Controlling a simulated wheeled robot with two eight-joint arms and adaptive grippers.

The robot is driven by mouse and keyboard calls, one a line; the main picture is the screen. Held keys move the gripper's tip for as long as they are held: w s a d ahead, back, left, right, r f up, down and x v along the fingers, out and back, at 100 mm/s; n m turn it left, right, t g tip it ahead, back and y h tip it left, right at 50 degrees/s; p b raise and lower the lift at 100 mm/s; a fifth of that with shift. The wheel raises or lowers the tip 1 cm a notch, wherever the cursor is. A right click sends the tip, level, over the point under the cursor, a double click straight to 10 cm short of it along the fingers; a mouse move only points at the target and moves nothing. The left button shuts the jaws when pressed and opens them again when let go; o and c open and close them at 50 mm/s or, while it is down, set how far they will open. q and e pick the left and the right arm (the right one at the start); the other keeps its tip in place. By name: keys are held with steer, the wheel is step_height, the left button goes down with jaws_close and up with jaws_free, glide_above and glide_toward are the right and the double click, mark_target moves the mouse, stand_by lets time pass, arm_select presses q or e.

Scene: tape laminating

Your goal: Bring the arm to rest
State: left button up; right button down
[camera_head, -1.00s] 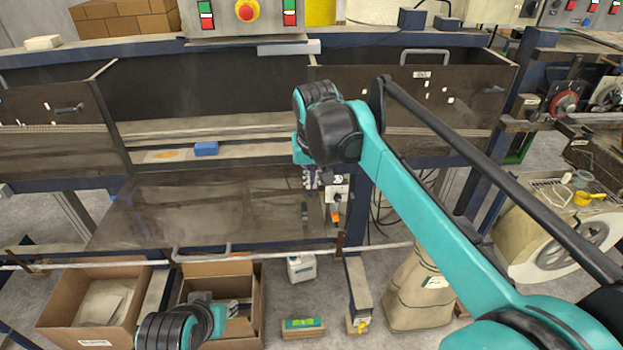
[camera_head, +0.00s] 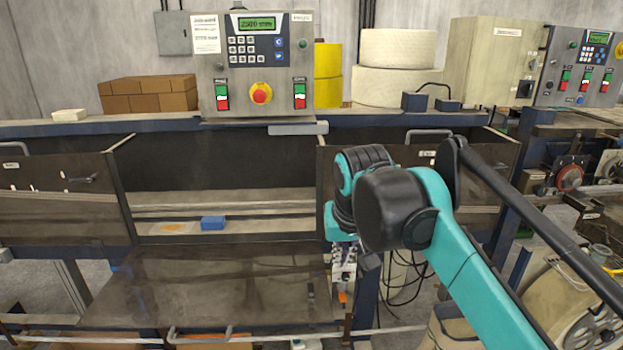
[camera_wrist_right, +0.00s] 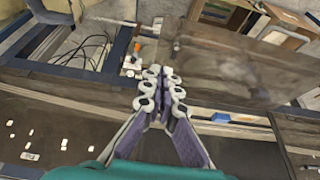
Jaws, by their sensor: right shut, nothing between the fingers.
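My right arm, teal and black, reaches in from the lower right in the head view. Its right gripper (camera_head: 342,258) points down in front of the machine, near the right end of the dark lower panel (camera_head: 210,285). In the right wrist view the right gripper (camera_wrist_right: 160,78) has its pale fingertips together, with nothing between them. Its fingers are apart from the machine surfaces as far as I can tell. My left gripper is not in view.
The machine has an open bay with a blue block (camera_head: 213,222) on its ledge. A control panel (camera_head: 259,70) with a red button stands above. Cables (camera_head: 405,285) hang behind the right gripper. Cardboard boxes (camera_head: 213,342) peek in at the bottom edge.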

steer(key=s+d+f+t+b, duration=0.1)
steer(key=s+d+f, duration=0.2)
steer(key=f, duration=0.6)
steer(key=s+d+f+t+b, duration=0.1)
steer(key=s+d+f, duration=0.3)
steer(key=s+f, duration=0.4)
steer(key=s+d+f+b, duration=0.2)
steer(key=s+d+f, duration=0.2)
steer(key=f, duration=0.7)
steer(key=shift+s+m+t+b, duration=0.3)
steer(key=shift+s+t, duration=0.1)
steer(key=shift+s, duration=0.55)
